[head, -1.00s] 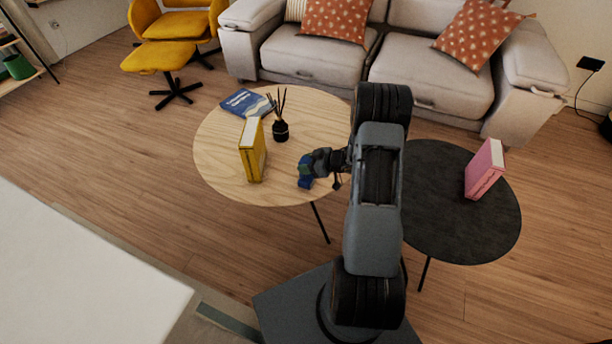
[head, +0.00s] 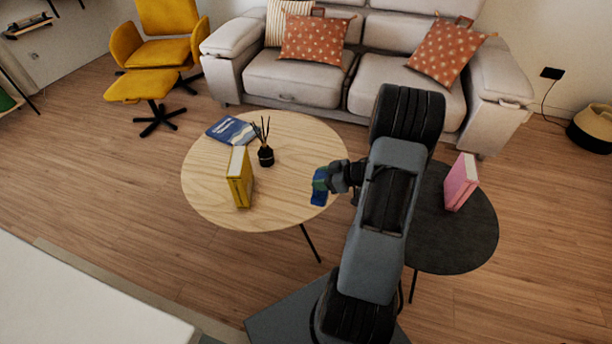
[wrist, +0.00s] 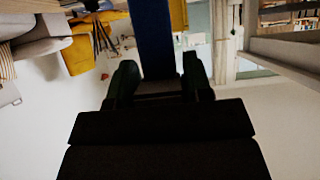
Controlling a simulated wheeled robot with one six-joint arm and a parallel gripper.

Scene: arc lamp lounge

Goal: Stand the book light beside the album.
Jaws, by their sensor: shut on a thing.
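My gripper (head: 321,184) is shut on the blue book light (head: 317,199), held in front of the right edge of the wooden table in the head view. In the wrist view the book light (wrist: 155,40) is a dark blue bar between the two fingers (wrist: 158,82); its far end is out of frame. A yellow upright book (head: 240,178) stands on the wooden table, left of my gripper. A pink upright book (head: 461,183) stands on the black table, right of my arm. I cannot tell which of these is the album.
The round wooden table (head: 290,135) also holds a blue flat book (head: 232,131) and a black reed diffuser (head: 265,155). My arm hides part of the black round table (head: 455,240). A grey sofa (head: 300,80) stands behind, with a yellow chair and footstool (head: 138,86) at left.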

